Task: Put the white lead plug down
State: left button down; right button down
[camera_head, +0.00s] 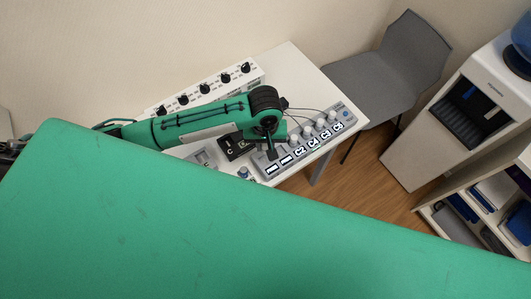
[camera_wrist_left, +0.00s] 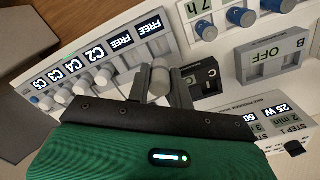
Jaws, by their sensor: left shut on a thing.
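My left gripper (camera_head: 271,153) (camera_wrist_left: 161,86) is over the near end of a grey channel panel (camera_head: 350,121) on the white table. Its two grey fingers are shut on a small pale piece (camera_wrist_left: 160,80), taken as the white lead plug; the fingers hide most of it. In the wrist view the panel (camera_wrist_left: 122,62) has lit labels FREE, FREE, C2, C4, C3 and C5. White round plugs or knobs (camera_wrist_left: 103,76) stand in a row beside the C labels. I cannot tell whether the held piece touches the panel. My right gripper is not in view.
A black device (camera_head: 235,146) is close beside the gripper; it also shows in the wrist view (camera_wrist_left: 208,76). A white unit with black knobs (camera_head: 205,88) stands at the back. Thin dark leads (camera_head: 308,110) arch behind the panel. A grey chair (camera_head: 385,75) and water dispenser (camera_head: 480,110) are right.

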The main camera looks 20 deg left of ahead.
pick_arm(q)
notch_tip(320, 180, down, 4)
jog(key=shift+r, duration=0.1)
jog(key=shift+f+p, duration=0.55)
jog(key=shift+f, duration=1.4)
jog(key=c, duration=1.3)
grip_release()
jog(key=shift+f, duration=0.15)
jog(key=shift+o, duration=0.2)
